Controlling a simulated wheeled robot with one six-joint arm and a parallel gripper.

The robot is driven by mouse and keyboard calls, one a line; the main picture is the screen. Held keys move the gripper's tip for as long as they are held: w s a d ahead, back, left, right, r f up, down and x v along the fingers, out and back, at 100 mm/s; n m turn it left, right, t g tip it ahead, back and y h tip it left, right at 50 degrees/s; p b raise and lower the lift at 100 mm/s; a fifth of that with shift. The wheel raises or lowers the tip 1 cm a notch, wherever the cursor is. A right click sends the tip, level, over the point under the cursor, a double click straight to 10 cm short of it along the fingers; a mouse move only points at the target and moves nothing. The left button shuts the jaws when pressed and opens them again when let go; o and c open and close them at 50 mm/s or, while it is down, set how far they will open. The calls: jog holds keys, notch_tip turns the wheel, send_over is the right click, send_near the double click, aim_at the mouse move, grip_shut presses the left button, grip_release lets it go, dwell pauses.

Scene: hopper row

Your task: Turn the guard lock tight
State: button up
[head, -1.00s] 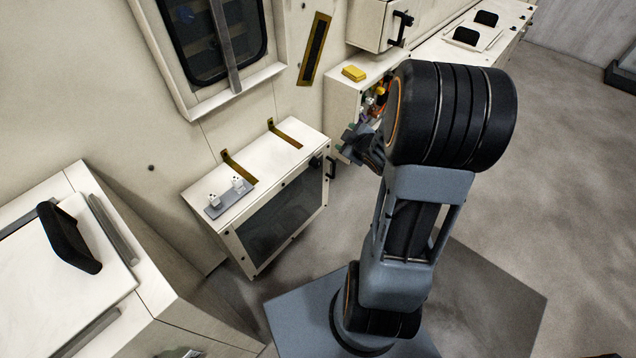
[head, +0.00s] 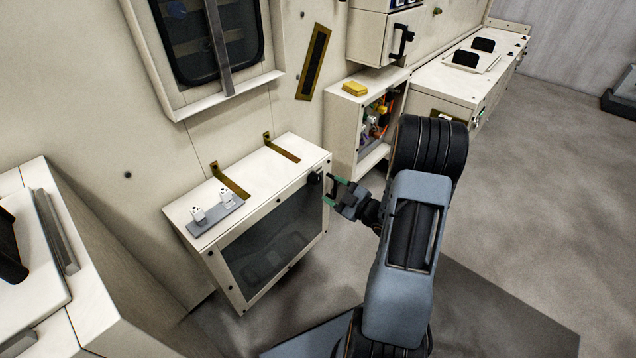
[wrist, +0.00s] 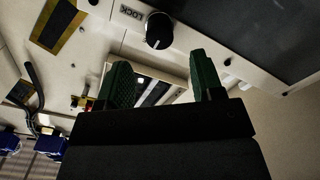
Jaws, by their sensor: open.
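The guard lock is a round black knob (head: 314,178) at the upper right corner of the cream cabinet's windowed front. It also shows in the wrist view (wrist: 158,30), with a pale mark on it and a LOCK label (wrist: 131,12) beside it. My gripper (head: 331,190) is open and empty, its green-tipped fingers pointing at the knob from just to its right. In the wrist view the two green fingers (wrist: 160,72) are apart, and the knob lies beyond their tips, between them in line. I see a gap between fingers and knob.
The cream cabinet (head: 215,262) has a dark front window and a grey plate (head: 214,215) with two white fittings on top. Right of it stands an open box (head: 345,125) with coloured parts inside and a yellow block (head: 355,88) on top. Grey floor (head: 540,190) is clear at right.

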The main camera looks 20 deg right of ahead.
aim_at(318, 180)
jog(key=b+x, duration=0.1)
jog(key=x, duration=0.5)
jog(key=shift+w+a, duration=0.15)
jog(key=shift+w, duration=0.25)
jog(key=shift+c, duration=0.2)
jog(key=c, duration=0.9)
